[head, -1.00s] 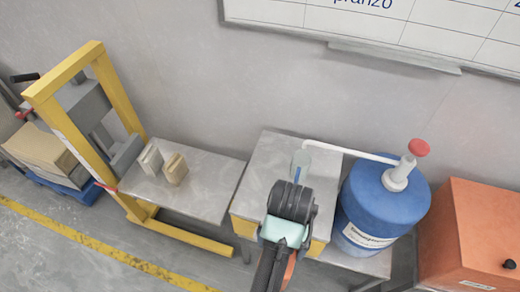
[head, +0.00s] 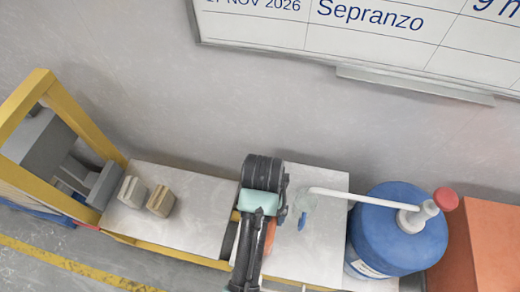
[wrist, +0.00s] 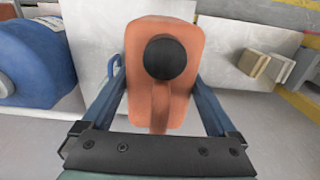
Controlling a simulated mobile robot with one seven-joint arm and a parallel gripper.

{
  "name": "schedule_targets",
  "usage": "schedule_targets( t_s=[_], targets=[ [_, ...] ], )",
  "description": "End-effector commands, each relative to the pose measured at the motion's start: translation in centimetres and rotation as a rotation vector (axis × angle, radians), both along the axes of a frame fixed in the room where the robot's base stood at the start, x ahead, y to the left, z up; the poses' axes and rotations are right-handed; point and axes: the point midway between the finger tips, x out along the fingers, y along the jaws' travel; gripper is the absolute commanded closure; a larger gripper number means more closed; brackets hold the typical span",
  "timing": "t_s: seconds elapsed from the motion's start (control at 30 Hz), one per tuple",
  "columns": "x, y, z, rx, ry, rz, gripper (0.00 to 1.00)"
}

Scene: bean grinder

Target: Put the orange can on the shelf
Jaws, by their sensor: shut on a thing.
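The orange can (wrist: 160,95) with a round black cap is between the two blue fingers of my gripper (wrist: 162,105) in the wrist view. The gripper is shut on it. In the head view a sliver of the orange can (head: 270,237) shows beside my dark arm, which hides the rest of the can and the fingertips. The arm is over the gap between two light grey tops. The left one (head: 190,215), shelf-like beside a yellow frame, holds two small blocks. I cannot tell whether this is the shelf meant.
The two blocks, one grey (head: 132,191) and one tan (head: 161,201), stand at the left top's left end. A blue drum (head: 398,240) with a white spout reaches over the right top (head: 325,250). An orange box (head: 490,240) is at far right.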

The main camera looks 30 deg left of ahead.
Motion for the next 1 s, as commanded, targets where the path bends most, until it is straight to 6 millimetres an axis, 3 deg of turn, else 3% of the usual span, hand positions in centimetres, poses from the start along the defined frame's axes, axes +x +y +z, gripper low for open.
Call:
schedule_targets(
  t_s=[0.13, 0.6, 1.0],
  targets=[
    [-0.1, 0.0, -2.5, -0.001, 0.004, 0.001, 1.0],
    [0.0, 0.0, -7.7, 0.0, -0.001, 0.001, 1.0],
    [0.0, 0.0, -8.4, 0.001, -0.002, 0.0, 1.0]
  ],
)
